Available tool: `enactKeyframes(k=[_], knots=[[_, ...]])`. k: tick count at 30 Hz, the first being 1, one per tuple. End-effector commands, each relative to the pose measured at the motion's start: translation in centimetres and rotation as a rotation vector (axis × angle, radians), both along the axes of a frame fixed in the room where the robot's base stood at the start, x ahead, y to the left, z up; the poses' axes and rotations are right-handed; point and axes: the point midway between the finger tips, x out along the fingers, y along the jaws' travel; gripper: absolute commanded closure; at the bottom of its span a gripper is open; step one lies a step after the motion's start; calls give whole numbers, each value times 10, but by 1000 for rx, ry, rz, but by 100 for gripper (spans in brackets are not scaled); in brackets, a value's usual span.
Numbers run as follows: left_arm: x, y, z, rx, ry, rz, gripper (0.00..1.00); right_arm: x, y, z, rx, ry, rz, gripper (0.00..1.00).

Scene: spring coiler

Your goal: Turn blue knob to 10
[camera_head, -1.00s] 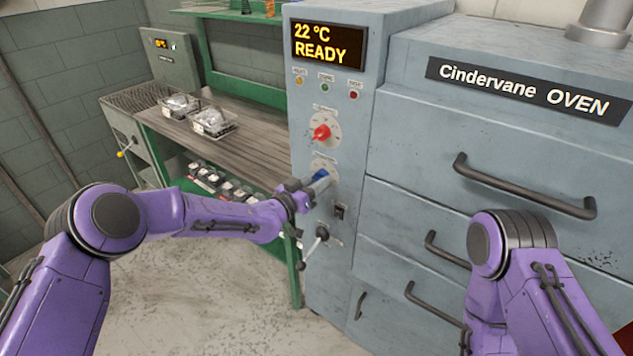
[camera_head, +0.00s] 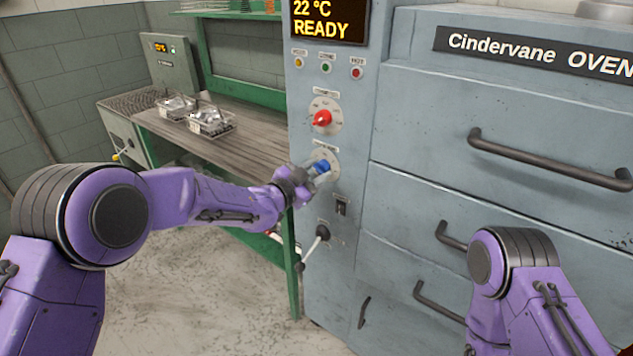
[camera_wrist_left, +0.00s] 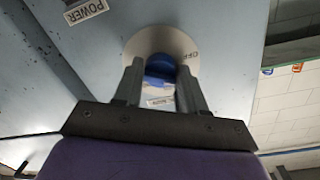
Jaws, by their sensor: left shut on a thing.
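The blue knob (camera_head: 321,167) sits on a pale round dial on the oven's control panel, below a red knob (camera_head: 322,118). My left gripper (camera_head: 317,172) is at the blue knob, its fingers shut on it. In the left wrist view the blue knob (camera_wrist_left: 160,66) shows between the two fingers (camera_wrist_left: 160,85), with "OFF" on the dial's right edge. The rest of the dial's scale is too small or hidden to read. My right arm shows at the lower right, but its gripper is out of view.
The oven (camera_head: 450,120) has several drawers with bar handles. Its display (camera_head: 328,20) reads 22 °C READY. A switch (camera_head: 341,206) and a lever (camera_head: 318,240) are below the blue knob. A bench (camera_head: 200,148) with wire baskets stands to the left.

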Motion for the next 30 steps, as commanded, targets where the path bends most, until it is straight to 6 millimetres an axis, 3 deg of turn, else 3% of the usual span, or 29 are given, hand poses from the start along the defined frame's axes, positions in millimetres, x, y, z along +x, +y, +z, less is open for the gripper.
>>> enactKeyframes(k=[9,28,29,30], knots=[[0,-1,0,122,-92,-1,90,0,0,-20,0,0,0,58],[0,0,2,155,-117,0,90,0,0,-23,0,0,0,58],[0,0,2,155,-117,0,50,0,0,-23,0,0,0,58],[0,0,2,155,-117,0,37,0,0,-23,0,0,0,58]])
